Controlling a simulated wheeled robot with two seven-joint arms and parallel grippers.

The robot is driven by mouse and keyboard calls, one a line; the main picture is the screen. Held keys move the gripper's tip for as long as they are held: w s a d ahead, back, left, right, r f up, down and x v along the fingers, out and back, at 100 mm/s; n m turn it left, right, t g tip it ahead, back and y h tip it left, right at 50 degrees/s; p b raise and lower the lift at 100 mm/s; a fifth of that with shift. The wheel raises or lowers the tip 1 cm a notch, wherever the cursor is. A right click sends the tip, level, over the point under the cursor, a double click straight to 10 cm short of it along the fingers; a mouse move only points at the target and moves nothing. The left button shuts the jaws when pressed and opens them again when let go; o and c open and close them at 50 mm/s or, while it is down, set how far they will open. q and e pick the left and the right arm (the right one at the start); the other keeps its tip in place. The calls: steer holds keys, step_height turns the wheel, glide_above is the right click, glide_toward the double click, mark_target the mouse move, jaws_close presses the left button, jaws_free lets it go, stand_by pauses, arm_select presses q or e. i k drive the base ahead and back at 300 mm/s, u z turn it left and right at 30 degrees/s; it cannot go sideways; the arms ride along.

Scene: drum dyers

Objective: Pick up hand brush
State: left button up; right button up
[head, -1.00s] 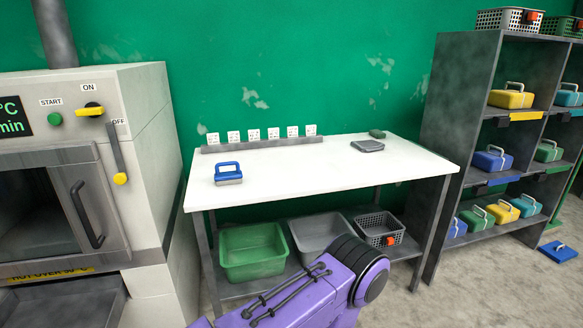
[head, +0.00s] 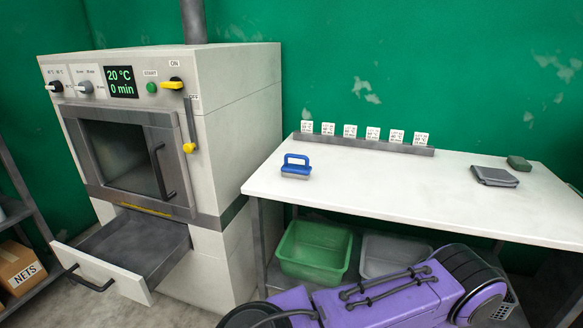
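The hand brush (head: 296,166) has a blue loop handle and a pale lower edge. It stands upright on the left part of the white table (head: 400,190), near its left end. Nothing touches it. One of my purple arms crosses the lower right of the view, below and in front of the table. Neither of my grippers shows.
A dyeing machine (head: 225,110) stands left of the table, its lower drawer (head: 120,260) pulled out. A row of small cards (head: 365,142) stands behind the brush. A grey folded item (head: 494,176) and a green item (head: 518,163) lie at right. Bins (head: 314,250) sit below.

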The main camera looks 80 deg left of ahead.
mark_target(293, 170)
steer(key=u, duration=0.65)
steer(key=i, duration=0.75)
steer(key=u, duration=0.9)
